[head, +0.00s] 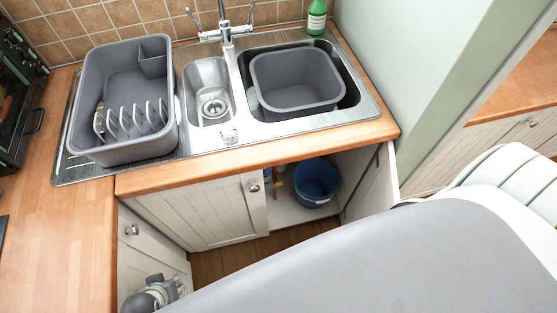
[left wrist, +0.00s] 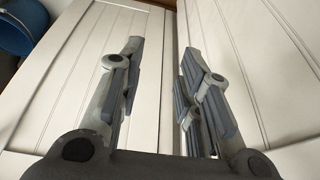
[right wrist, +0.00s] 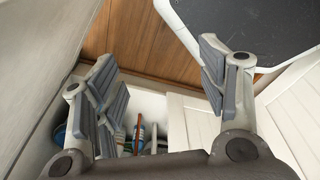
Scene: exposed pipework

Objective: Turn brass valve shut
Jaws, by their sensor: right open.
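Inside the open cupboard under the sink, a small brass-coloured piece (head: 279,183) shows in the head view, left of a blue bucket (head: 316,183). It is too small there to tell a handle from a pipe. In the right wrist view a brass-coloured upright part (right wrist: 137,134) shows beyond my right gripper (right wrist: 160,70), which is open and empty, short of the cupboard. My left gripper (left wrist: 161,65) is open and empty in front of white panelled doors. It also shows at the lower left of the head view (head: 178,287). My right gripper is hidden in the head view.
The left cupboard door (head: 205,212) is shut and the right door (head: 375,185) stands open. The wooden worktop edge (head: 250,165) overhangs the opening. A grey basin (head: 297,80) and a dish rack (head: 122,90) stand on the sink. Some wooden floor (head: 230,262) is free.

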